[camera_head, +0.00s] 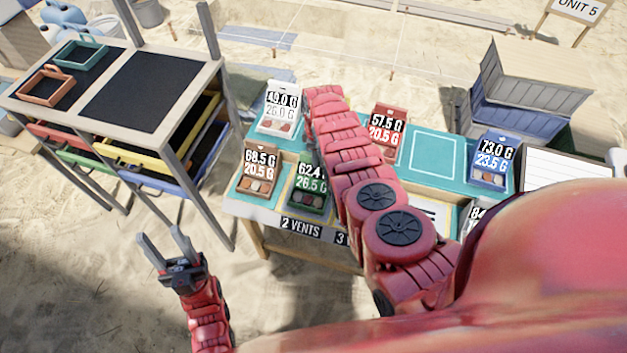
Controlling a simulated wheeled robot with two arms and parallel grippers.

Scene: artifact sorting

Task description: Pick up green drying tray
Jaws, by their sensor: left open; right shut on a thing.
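The green drying tray (306,201) stands on the front left part of the teal-topped table, with a label reading 62.4 over 26.5 G and small brown pieces in it. My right gripper (315,163) is at the tray's upper right side, shut on it; my red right arm hides much of the gripper and the tray's right edge. I cannot tell whether the tray is off the table. My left gripper (160,236) is open and empty, above the sand in front of the rack.
A brown tray (258,184) stands close to its left, a white tray (281,108) behind. A red tray (387,122) and a blue tray (490,160) are further right. A wooden rack (213,100) with coloured drawers stands left. A teal area (432,158) is bare.

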